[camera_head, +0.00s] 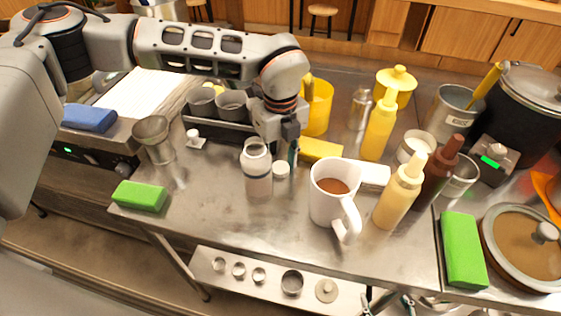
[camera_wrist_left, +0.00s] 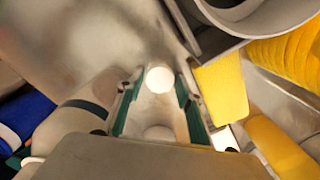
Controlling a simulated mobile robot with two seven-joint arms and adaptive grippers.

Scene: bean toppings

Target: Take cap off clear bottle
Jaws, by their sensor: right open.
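The clear bottle (camera_head: 257,172) stands upright on the steel table. Its neck shows a pale rim with no cap seen on it. A small white cap-like piece (camera_head: 281,170) is just right of the bottle. My left gripper (camera_head: 292,157) points down behind that piece, right of the bottle. In the left wrist view its green-padded fingers (camera_wrist_left: 155,104) are apart, with a round white piece (camera_wrist_left: 160,79) in view between them and not touching either. The bottle (camera_wrist_left: 72,125) is outside the fingers at left. My right gripper (camera_head: 393,302) is low at the bottom edge, open, partly cut off.
A white mug (camera_head: 331,200) with brown contents stands right of the bottle. Sauce bottles (camera_head: 398,193) are further right. A yellow sponge (camera_head: 319,149) and yellow container (camera_head: 317,105) are behind the gripper. A green sponge (camera_head: 139,197) lies at front left; the table between it and the bottle is clear.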

